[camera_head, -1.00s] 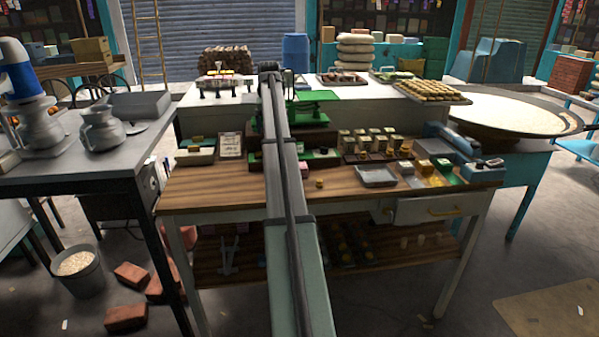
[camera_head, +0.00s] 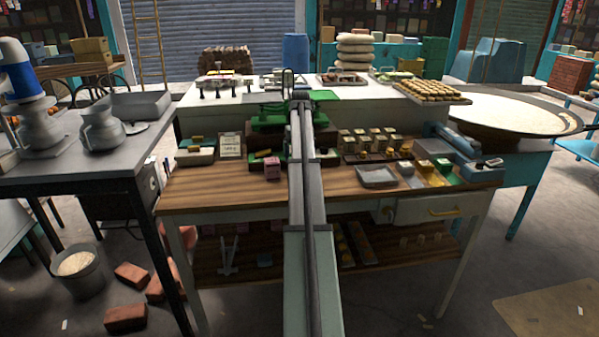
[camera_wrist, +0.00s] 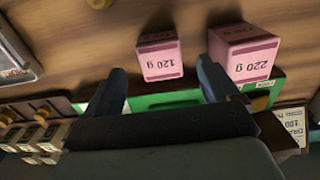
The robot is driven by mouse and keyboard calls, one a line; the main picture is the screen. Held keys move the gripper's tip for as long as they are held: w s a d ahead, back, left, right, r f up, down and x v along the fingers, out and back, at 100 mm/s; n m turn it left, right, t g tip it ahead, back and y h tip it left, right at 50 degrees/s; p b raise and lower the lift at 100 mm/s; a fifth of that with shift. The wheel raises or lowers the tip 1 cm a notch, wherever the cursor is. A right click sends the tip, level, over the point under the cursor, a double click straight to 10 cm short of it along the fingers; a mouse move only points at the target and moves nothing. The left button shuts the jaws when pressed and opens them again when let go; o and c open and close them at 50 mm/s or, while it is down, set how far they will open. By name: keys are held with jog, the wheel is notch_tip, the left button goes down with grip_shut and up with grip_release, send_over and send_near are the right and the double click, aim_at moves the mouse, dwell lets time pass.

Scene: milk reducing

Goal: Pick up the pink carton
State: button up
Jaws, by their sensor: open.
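Two pink cartons show in the wrist view: a smaller one marked 120 g (camera_wrist: 161,60) and a larger one marked 220 g (camera_wrist: 243,52). They stand apart on the wooden table top. My gripper (camera_wrist: 162,70) is open and empty, its two dark fingers spread. The 120 g carton shows in the gap between the fingertips, seemingly just beyond them. The 220 g carton is outside the gap, beside the right finger in that view. In the head view one pink carton (camera_head: 272,170) shows just left of my arm; the arm hides the other, and the fingers are not clear there.
A green scale (camera_head: 268,123) stands behind the cartons. A grey tray (camera_head: 377,177) is to the right, with several small boxes (camera_head: 365,137) behind it. The front left of the wooden table (camera_head: 215,190) is clear.

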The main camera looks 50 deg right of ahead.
jog(key=shift+w+d+f, duration=0.1)
jog(key=shift+f, duration=2.95)
jog(key=shift+c, duration=0.4)
jog(key=c, duration=1)
jog(key=shift+c, duration=0.2)
jog(key=shift+r, duration=0.15)
